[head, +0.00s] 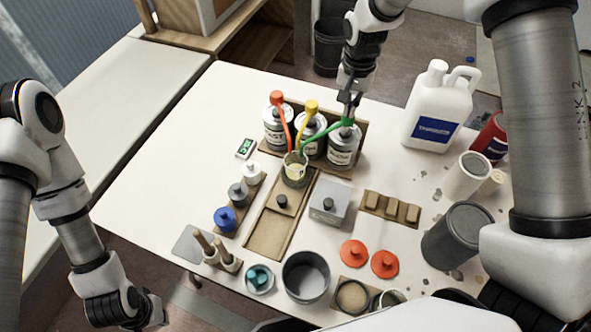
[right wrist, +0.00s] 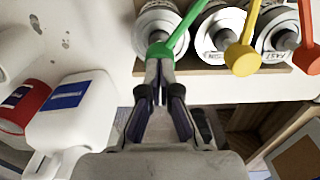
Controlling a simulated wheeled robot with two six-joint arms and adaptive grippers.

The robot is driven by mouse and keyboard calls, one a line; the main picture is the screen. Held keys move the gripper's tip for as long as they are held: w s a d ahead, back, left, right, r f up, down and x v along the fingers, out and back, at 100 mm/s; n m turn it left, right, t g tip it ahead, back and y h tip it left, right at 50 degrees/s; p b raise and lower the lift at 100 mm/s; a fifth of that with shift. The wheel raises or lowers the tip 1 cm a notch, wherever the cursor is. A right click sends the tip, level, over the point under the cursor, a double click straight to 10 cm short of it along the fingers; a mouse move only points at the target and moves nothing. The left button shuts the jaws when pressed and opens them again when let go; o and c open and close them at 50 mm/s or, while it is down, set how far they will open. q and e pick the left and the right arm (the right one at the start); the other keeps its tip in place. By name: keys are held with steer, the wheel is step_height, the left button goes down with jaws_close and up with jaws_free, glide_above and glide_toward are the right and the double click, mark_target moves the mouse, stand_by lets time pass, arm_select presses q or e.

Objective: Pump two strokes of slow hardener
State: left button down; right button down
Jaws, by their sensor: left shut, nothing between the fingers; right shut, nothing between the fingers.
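Three pump cans stand in a wooden rack: one with a red pump (head: 277,98) and a FAST label, one with a yellow pump (head: 310,106), and one with a green pump (head: 346,122) whose label is hard to read. All three spouts lean toward a clear cup (head: 295,171) with pale yellow contents. My right gripper (head: 348,108) is shut and empty, its tips at the green pump's head. In the right wrist view, the fingertips (right wrist: 159,64) meet at the green head (right wrist: 160,49); contact is unclear. My left gripper (head: 150,312) is shut and empty at the lower left.
A white jug (head: 438,108) and a red can (head: 491,138) stand to the right. A grey scale-like box (head: 323,204), wooden blocks, red lids (head: 354,253) and a dark pot (head: 305,276) crowd the front. The table's left part is clear.

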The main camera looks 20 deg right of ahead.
steer(key=shift+f+b, duration=0.35)
steer(key=shift+f, duration=0.85)
step_height(320, 180, up, 5)
steer(key=p, duration=0.4)
steer(key=shift+f, duration=0.1)
steer(key=shift+f, duration=0.15)
steer(key=shift+f+b, duration=0.75)
steer(key=shift+f, duration=1.5)
steer(key=shift+r+p, duration=2.05)
steer(key=shift+r, duration=0.3)
